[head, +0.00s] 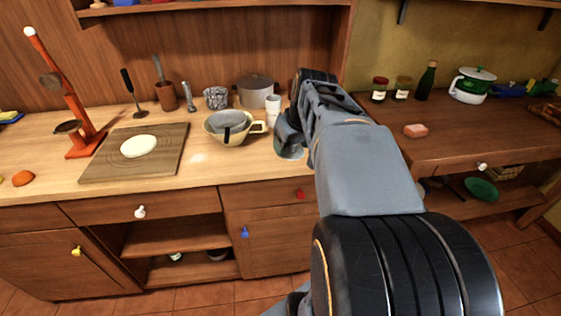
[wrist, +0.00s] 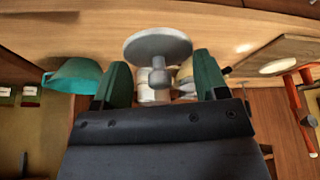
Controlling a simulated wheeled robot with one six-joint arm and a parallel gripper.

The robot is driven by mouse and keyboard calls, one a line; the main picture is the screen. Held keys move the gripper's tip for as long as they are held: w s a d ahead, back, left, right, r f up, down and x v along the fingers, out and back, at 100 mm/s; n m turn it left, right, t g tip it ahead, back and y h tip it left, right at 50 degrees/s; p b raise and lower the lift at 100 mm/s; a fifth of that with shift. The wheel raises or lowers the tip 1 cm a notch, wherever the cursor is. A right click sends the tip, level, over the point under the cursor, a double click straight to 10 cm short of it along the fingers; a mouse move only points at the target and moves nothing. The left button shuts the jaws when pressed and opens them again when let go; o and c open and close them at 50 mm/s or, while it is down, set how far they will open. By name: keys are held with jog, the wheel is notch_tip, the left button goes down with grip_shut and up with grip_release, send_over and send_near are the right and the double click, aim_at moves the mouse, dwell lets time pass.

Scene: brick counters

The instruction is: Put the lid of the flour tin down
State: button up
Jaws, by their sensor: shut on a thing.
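The lid is a grey round disc (wrist: 157,45) with a knob. In the wrist view it sits between the two green fingers of my gripper (wrist: 160,68), which is shut on its knob. In the head view, my gripper (head: 289,142) and the lid (head: 290,154) are over the right part of the pale counter, partly hidden by my arm. I cannot tell whether the lid touches the counter. A teal vessel (wrist: 72,76) shows left of the fingers in the wrist view. I cannot tell whether it is the flour tin; my arm may hide it in the head view.
A cream bowl (head: 233,132) holding a grey one stands left of my gripper. A white cylinder (head: 272,104) and a grey pot (head: 257,92) stand behind. A wooden board (head: 165,163) lies further left. Some bare counter (head: 215,170) lies in front of the bowl.

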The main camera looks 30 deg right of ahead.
jog(key=shift+d+r, duration=0.1)
jog(key=w+d+f, duration=0.2)
jog(key=w, duration=0.1)
jog(key=w+d+f, duration=0.2)
jog(key=w+f, duration=0.1)
jog(key=w, duration=0.1)
jog(key=w+d+f, duration=0.2)
jog(key=w+f, duration=0.1)
jog(key=w, duration=0.1)
jog(key=shift+f, duration=0.1)
jog(key=shift+w+f, duration=0.15)
jog(key=shift+f, duration=0.2)
jog(key=shift+w+d+f+b, duration=0.15)
jog(key=shift+f+b, duration=0.15)
jog(key=shift+f, duration=1.4)
jog(key=shift+f, duration=0.2)
jog(key=o, duration=0.9)
